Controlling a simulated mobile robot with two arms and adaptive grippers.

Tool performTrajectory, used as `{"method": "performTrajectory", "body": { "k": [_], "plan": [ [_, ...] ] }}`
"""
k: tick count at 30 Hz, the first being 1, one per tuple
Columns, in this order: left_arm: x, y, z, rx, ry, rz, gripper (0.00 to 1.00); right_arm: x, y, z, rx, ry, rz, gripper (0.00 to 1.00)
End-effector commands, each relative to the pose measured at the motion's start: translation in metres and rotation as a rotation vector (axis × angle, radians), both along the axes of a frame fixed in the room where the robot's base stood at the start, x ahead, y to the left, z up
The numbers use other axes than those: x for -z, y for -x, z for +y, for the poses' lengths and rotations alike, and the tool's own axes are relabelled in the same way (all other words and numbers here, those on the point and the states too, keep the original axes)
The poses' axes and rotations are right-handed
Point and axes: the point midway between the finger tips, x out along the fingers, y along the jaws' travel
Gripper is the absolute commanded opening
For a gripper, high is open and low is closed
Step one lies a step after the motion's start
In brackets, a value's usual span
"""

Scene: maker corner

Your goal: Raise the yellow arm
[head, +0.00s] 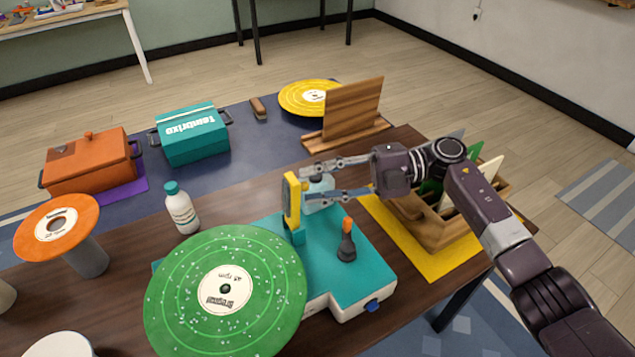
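The yellow arm (291,200) stands steeply on a teal post on the teal-topped record player (340,262), beside the green record (190,310). A pale, bluish block (318,188) shows just right of the yellow arm, partly behind my lower finger. My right gripper (305,183) comes in from the right with its two fingers spread apart, tips pointing left. The fingertips are close to the upper part of the yellow arm; I cannot tell whether they touch it. My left gripper is not in view.
A dark knob with an orange tip (347,240) stands on the player. A wooden crate of sleeves (440,232) is under my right arm. A wooden stand (345,115) is behind the gripper, a white bottle (181,208) at left, an orange record (57,224) farther left.

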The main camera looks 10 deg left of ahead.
Motion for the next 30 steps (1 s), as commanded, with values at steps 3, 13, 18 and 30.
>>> {"method": "performTrajectory", "body": {
  "k": [3, 13, 18, 30],
  "plan": [
    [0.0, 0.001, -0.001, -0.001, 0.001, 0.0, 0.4, 0.0, -0.002, -0.004, 0.001, 0.002, -0.001, 0.31],
    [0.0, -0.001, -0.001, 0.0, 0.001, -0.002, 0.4, -0.008, -0.018, -0.061, 0.005, 0.001, 0.0, 0.31],
    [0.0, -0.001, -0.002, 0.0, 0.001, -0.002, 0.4, -0.011, -0.026, -0.092, 0.004, 0.001, 0.001, 0.31],
    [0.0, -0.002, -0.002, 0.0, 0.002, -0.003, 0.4, -0.014, -0.031, -0.115, -0.001, 0.0, 0.0, 0.31]
  ]
}}
